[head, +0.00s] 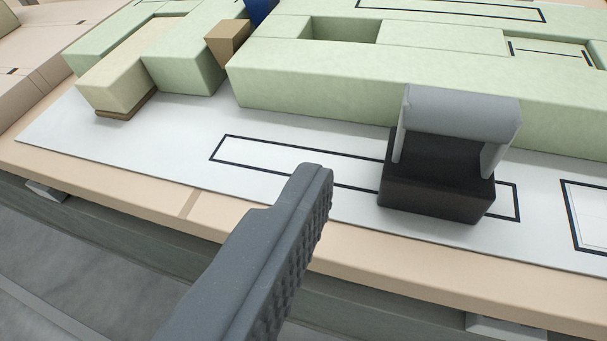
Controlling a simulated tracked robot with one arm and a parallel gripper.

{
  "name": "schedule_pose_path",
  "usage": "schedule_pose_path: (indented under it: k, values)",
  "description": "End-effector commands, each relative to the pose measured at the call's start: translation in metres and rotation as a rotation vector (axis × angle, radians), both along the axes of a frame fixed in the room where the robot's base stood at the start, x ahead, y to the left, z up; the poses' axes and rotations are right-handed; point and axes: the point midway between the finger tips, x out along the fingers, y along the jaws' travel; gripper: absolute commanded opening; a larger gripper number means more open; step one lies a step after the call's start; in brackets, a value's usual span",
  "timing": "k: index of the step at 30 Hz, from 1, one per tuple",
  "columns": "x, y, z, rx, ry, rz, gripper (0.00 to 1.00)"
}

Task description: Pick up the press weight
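The press weight (436,188) is a dark block with a grey arched handle (462,112) on top. It stands upright on a white board (120,150), over the right part of a long black-outlined rectangle. One dark grey finger of my gripper (318,190) shows at lower centre, left of the weight and apart from it. Its ridged inner pad faces right, bare, with nothing against it. The other finger is not in view. The gripper is open and empty.
Pale green blocks (310,95) form a low wall close behind the weight. A cream block (112,85), a brown block (228,40) and a blue piece (260,10) stand at upper left. The tan table edge (140,195) runs along the front. The board left of the weight is clear.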

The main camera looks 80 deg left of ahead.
Motion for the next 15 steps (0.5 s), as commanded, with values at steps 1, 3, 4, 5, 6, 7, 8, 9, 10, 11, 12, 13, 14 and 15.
schedule_pose_path:
  k: [1,3,4,5,6,7,8,9,10,11,12,13,14,15]
  values:
    - [-0.001,0.0,-0.001,0.002,0.003,0.002,0.81]
    - [0.0,0.002,-0.002,0.003,0.003,0.003,0.81]
    - [0.001,0.003,-0.002,0.003,0.002,0.003,0.81]
    - [0.003,0.005,-0.003,0.002,0.001,0.003,0.81]
    - [0.005,0.008,-0.005,0.002,0.001,0.004,0.81]
    - [0.008,0.012,-0.007,0.002,0.001,0.005,0.81]
    - [0.01,0.016,-0.009,0.002,0.001,0.005,0.81]
    - [0.014,0.021,-0.012,0.001,0.002,0.003,0.81]
    - [0.018,0.025,-0.014,0.0,0.002,0.002,0.81]
    - [0.021,0.029,-0.016,0.0,0.002,0.002,0.81]
    - [0.026,0.035,-0.019,0.001,0.0,0.003,0.81]
    - [0.029,0.039,-0.021,0.002,0.0,0.003,0.81]
    - [0.032,0.043,-0.022,0.002,0.0,0.004,0.81]
    - [0.036,0.048,-0.025,0.002,0.0,0.004,0.81]
